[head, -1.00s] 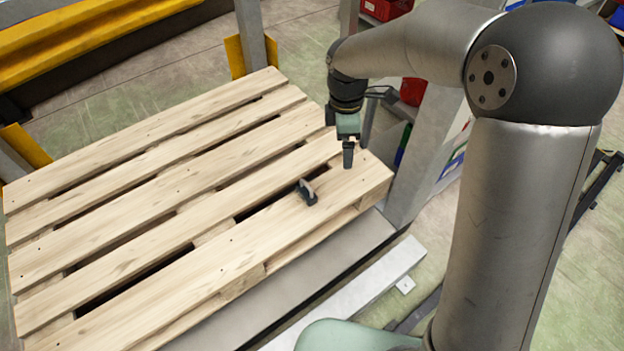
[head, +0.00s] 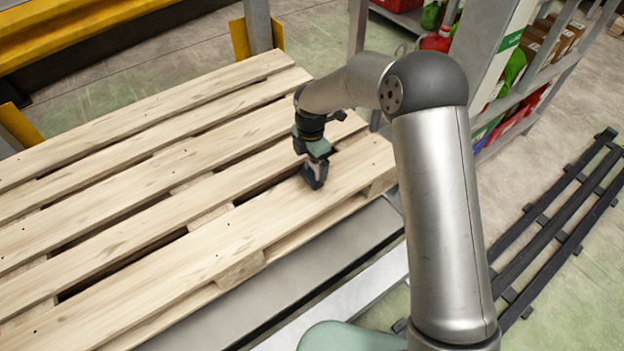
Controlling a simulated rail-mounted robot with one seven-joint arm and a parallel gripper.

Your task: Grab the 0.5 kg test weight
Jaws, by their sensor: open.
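The test weight (head: 317,176) is a small dark block with a lighter grey part. It sits on the front plank of the wooden pallet (head: 195,245), near its right end, in the head view. My gripper (head: 314,179) points down with its dark fingers right at the weight, and it is open. The fingers and the weight overlap in the picture, so most of the weight is hidden. I cannot tell whether the fingers touch it.
The pallet has long gaps between its planks, and its other planks are bare. A shelf rack (head: 500,105) with red and green goods stands at the right behind my arm. A yellow beam (head: 110,30) runs along the back left. A grey metal ledge (head: 330,255) lies in front.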

